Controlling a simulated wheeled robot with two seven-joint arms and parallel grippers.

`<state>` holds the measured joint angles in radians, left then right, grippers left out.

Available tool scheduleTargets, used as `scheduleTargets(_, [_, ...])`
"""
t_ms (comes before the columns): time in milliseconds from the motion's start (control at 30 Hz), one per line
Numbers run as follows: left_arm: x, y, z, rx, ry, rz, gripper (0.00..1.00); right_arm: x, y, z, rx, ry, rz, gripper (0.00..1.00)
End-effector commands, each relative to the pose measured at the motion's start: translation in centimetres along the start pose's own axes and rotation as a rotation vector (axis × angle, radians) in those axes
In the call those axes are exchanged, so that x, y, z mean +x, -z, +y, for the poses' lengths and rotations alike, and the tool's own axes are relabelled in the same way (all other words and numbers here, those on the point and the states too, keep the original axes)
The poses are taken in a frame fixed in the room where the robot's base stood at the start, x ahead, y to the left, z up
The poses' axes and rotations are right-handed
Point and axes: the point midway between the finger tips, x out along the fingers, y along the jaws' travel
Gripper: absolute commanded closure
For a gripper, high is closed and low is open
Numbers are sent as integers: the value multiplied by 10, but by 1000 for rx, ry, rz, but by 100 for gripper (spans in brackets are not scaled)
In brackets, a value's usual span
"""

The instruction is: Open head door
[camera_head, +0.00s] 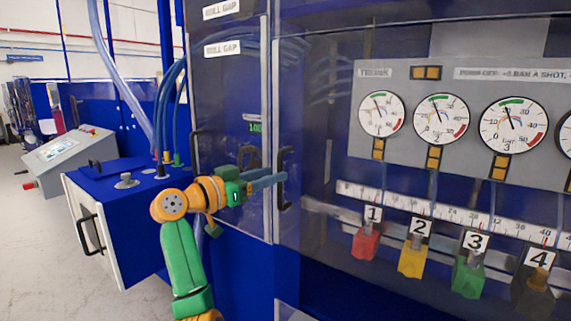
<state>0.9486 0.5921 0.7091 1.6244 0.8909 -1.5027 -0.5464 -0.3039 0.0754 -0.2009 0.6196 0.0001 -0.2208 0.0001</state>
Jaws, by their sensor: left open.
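A large glazed door (330,120) with a blue frame covers the gauge panel on the right. Its black upright handle (284,190) is near the door's left edge. The door looks shut. My left gripper (275,181) comes from the lower left on a green and orange arm. Its blue fingers point right and are open, with their tips at the handle. I cannot tell whether the tips touch the handle or straddle it. A narrower panel door (225,110) with the "ROLL GAP" labels stands to the left. My right gripper is not in view.
Behind the glass are several round gauges (441,119) and coloured numbered blocks (413,257). A white and blue cabinet (118,225) with hoses on top stands left of my arm. A grey control console (68,155) is farther back. The floor at left is clear.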

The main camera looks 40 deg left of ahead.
Motion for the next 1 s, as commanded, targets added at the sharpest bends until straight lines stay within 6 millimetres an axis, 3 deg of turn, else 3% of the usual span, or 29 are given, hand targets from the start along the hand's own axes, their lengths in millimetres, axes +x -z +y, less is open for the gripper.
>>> scheduleTargets(33, [8,5,0,-6,-3,-1,53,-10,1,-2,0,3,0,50])
scheduleTargets(133, [18,2,0,-3,-2,-1,53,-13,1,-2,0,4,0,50])
scheduleTargets(367, [20,-1,0,0,1,-1,53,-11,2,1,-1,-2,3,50])
scheduleTargets(567, [20,-1,0,-1,1,-2,100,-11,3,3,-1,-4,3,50])
scheduleTargets(1000, [20,-1,0,-1,1,-1,100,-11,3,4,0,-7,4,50])
